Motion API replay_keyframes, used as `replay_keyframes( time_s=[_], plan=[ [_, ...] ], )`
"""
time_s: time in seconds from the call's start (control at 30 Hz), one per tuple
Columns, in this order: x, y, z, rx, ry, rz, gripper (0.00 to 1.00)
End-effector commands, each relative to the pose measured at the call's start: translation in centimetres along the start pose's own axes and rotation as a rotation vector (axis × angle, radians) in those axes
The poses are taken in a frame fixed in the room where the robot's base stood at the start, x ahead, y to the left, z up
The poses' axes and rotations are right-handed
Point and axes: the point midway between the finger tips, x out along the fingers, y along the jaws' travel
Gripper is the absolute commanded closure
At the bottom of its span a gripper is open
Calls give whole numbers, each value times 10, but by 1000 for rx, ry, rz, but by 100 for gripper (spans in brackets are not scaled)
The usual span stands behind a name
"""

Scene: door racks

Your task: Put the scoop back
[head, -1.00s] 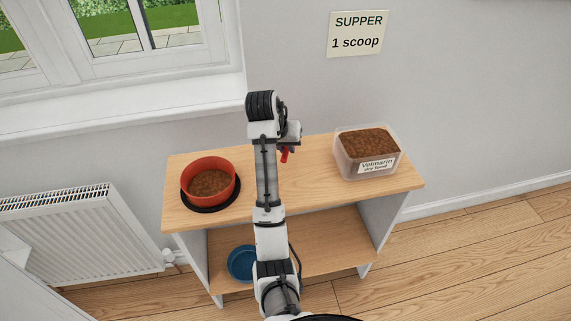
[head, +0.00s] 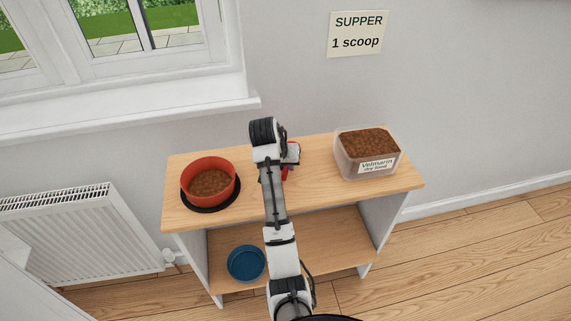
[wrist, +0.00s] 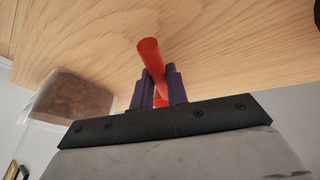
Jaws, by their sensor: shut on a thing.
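My gripper (wrist: 159,88) is shut on the red handle of the scoop (wrist: 149,55) in the wrist view. In the head view a bit of the red scoop (head: 285,174) shows beside my arm, above the shelf top; the rest of it is hidden, and I cannot see its bowl. The clear tub of dry food (head: 367,154), labelled Velmarin, stands on the right of the shelf top, full of brown kibble. It also shows at the left of the wrist view (wrist: 72,102). My gripper is to the left of the tub, apart from it.
A red bowl (head: 209,182) with brown kibble stands on a black mat at the left of the shelf top (head: 318,184). A blue bowl (head: 246,263) is on the lower shelf. A wall sign (head: 357,33) reads "SUPPER 1 scoop". The shelf top between bowl and tub is otherwise clear.

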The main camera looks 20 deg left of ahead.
Motion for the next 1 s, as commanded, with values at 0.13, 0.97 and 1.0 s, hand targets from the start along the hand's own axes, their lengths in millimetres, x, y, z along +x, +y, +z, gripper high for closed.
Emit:
replay_keyframes(
  time_s=[0.13, 0.97, 1.0],
  plan=[
    [2, 0, 1, 0, -1, 0, 73],
    [-58, -2, -3, -1, 8, -3, 63],
    [-60, -2, -4, 0, 10, -3, 63]
  ],
)
